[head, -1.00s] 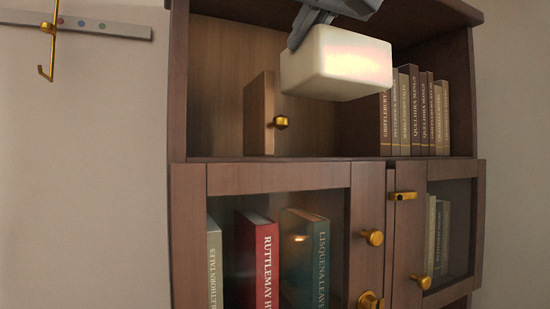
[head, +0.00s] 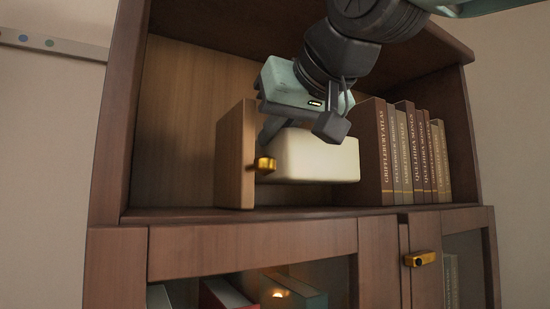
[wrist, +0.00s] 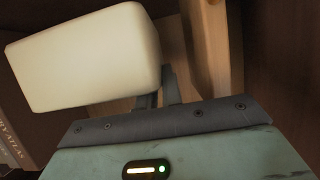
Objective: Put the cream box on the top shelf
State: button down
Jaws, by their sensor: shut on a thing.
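The cream box (head: 315,156) is inside the open top shelf (head: 290,212), between a wooden bookend with a gold knob on its left and a row of books on its right. My gripper (head: 300,130) is shut on the cream box from above. In the wrist view the cream box (wrist: 85,55) fills the upper left, in front of the gripper's body. The far finger is partly hidden by the box.
The wooden bookend (head: 235,155) stands close to the left of the box, its gold knob (head: 264,164) near my finger. Several upright books (head: 410,150) stand at right. Free shelf room lies left of the bookend. Glass-fronted doors (head: 230,240) are below.

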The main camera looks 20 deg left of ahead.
aim_at(287, 146)
jog(key=shift+f, duration=1.8)
jog(key=shift+f, duration=0.1)
jog(key=c, duration=1.6)
grip_release()
jog(key=shift+f, duration=0.1)
jog(key=shift+o, duration=0.2)
jog(key=shift+r+p, duration=0.2)
jog(key=shift+p, duration=0.15)
jog(key=shift+s+d+b, duration=0.2)
jog(key=shift+d+b, duration=0.15)
jog(key=b+v, duration=0.4)
jog(key=v, duration=0.7)
jog(key=shift+r, duration=0.2)
